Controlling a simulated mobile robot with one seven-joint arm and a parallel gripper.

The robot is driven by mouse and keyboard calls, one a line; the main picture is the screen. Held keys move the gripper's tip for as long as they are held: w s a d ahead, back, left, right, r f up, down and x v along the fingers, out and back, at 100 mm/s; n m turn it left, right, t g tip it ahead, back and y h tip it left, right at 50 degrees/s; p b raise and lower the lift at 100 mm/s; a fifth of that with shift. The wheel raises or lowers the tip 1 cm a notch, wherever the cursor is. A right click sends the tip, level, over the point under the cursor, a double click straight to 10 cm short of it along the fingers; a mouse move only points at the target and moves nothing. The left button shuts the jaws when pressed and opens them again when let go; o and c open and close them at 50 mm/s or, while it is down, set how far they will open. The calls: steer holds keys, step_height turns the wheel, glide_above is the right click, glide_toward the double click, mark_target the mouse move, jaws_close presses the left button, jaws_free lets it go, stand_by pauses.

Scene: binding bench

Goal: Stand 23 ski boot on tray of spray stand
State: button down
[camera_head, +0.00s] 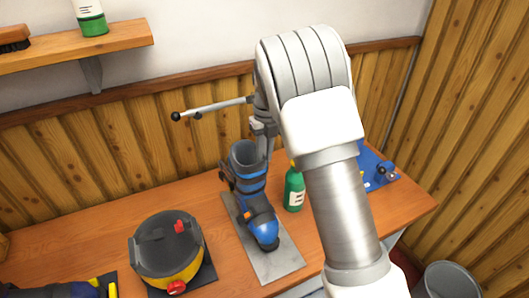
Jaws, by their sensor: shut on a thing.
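A blue and dark grey ski boot (250,190) is upright, toe towards the camera, over a flat grey metal plate (282,268). I cannot tell whether its sole touches the plate, and no number is readable on it. My gripper (262,145) is at the top of the boot's cuff and shut on it; my arm hides part of the view behind. A grey rod with a black knob (212,107) sticks out left near my gripper. I cannot tell for certain which part is the spray stand's tray.
A yellow and black round machine (168,258) stands left of the plate. A green bottle (294,188) stands close right of the boot. A blue fixture (372,167) is at the right rear of the wooden bench (90,235). A grey bin (447,282) stands at the lower right.

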steer(key=shift+f, duration=0.2)
stand_by(0.6)
steer(key=c, duration=0.8)
jaws_free()
steer(key=shift+c, duration=0.2)
steer(key=shift+o, duration=0.7)
step_height(320, 180, up, 17)
steer(key=s+d+r+n+t, duration=0.1)
steer(key=s+d+r+n, duration=0.45)
steer(key=s+n, duration=0.2)
steer(key=s+d+f+n+t+b, duration=0.1)
steer(key=s+d+f+n+t, duration=0.1)
steer(key=s+n, duration=1)
steer(key=s+d+f+n+t, duration=0.3)
steer(key=s+f+n, duration=0.1)
steer(key=s+n, duration=0.7)
steer(key=shift+s+d+n+b, duration=0.4)
steer(key=shift+n, duration=0.05)
